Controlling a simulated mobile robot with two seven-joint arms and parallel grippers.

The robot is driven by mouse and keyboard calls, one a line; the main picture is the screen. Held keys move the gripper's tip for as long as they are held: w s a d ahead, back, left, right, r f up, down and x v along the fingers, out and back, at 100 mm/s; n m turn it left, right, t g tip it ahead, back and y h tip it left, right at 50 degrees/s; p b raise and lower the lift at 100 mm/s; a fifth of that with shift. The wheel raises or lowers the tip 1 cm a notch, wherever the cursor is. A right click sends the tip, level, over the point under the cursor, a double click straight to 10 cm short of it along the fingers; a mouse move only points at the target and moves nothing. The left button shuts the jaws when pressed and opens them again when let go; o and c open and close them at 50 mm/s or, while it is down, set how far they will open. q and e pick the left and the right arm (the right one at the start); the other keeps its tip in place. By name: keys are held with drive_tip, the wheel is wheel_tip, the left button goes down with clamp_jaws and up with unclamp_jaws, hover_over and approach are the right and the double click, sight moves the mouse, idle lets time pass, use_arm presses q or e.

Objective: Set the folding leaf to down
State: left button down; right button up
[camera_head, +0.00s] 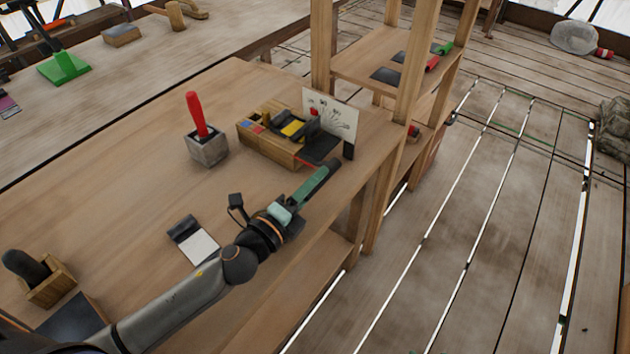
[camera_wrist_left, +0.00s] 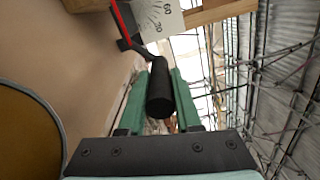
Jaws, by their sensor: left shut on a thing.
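A wooden box fixture (camera_head: 268,140) with blue, yellow and black parts sits near the table's right edge. A white panel (camera_head: 343,120) with marks stands behind it; its printed numbers show in the left wrist view (camera_wrist_left: 160,15). A dark flat plate (camera_head: 320,148) with a red strip beside it is at the box's right end; it looks like the folding leaf, roughly level, but its exact angle is unclear. My left gripper (camera_head: 325,172) has its green fingers shut around a black cylindrical handle (camera_wrist_left: 160,92), which joins a dark arm with a red edge. My right gripper is out of view.
A grey block (camera_head: 207,151) with an upright red handle stands left of the box. A black-and-white card (camera_head: 193,241) lies near my left forearm.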

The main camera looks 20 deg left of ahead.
use_arm(q)
drive_tip(key=c, duration=0.6)
unclamp_jaws()
drive_tip(key=shift+f, duration=0.1)
drive_tip(key=b+v, duration=0.3)
drive_tip(key=v, duration=0.8)
drive_tip(key=shift+f, duration=0.1)
drive_tip(key=shift+s+a+b, duration=0.2)
drive_tip(key=shift+s+b, duration=0.15)
drive_tip(key=shift+s, duration=0.3)
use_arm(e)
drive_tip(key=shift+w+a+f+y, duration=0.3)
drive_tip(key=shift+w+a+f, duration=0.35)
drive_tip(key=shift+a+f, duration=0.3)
